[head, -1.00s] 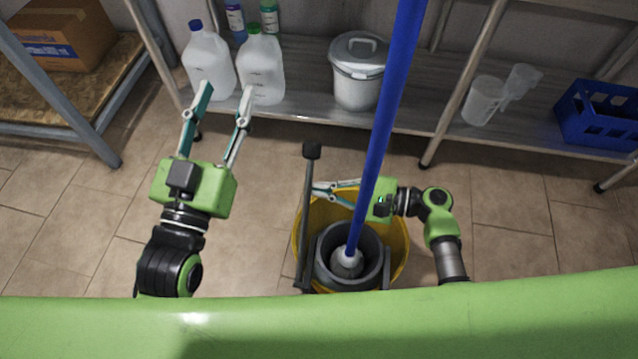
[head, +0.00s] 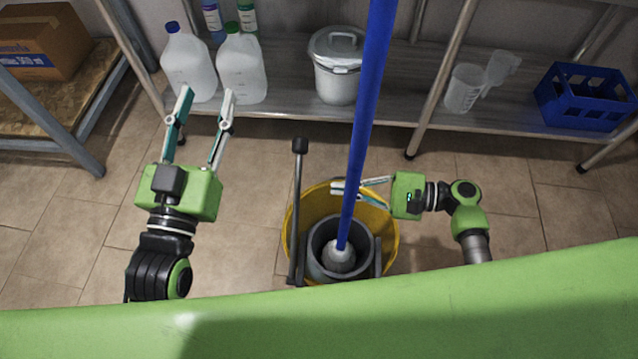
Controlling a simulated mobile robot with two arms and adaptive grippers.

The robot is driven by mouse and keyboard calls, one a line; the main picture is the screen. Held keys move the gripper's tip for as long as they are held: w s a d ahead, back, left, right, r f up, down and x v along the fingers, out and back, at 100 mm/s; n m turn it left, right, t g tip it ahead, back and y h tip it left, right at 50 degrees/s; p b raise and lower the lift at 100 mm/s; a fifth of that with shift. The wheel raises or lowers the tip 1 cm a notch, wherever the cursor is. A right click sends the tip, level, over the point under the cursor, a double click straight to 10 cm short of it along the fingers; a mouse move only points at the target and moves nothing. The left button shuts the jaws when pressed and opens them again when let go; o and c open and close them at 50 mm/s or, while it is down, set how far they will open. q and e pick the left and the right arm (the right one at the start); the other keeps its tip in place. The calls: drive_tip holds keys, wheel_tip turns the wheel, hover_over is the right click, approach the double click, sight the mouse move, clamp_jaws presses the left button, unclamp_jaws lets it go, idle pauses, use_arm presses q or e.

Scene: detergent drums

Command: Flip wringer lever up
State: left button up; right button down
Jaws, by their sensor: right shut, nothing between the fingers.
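The wringer lever (head: 297,215) is a dark grey bar with a black knob on top. It stands up along the left side of the grey wringer (head: 318,232), which sits in a yellow bucket (head: 392,236). A mop with a blue pole (head: 366,110) stands in the wringer, its pale head at the bottom. My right gripper (head: 338,193) is shut and empty above the bucket's back rim, its tips right of the lever with a gap between them. The pole partly hides its fingers. My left gripper (head: 206,96) is open and empty, well left of the bucket.
A metal shelf (head: 400,100) behind holds two jugs (head: 188,62), a lidded pail (head: 338,80), measuring jugs (head: 464,88) and a blue crate (head: 588,95). Another shelf with a cardboard box (head: 45,40) stands at left. Floor between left gripper and bucket is clear.

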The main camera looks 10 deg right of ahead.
drive_tip(key=v, duration=0.3)
drive_tip(key=shift+s+d, duration=0.1)
drive_tip(key=shift+d, duration=0.2)
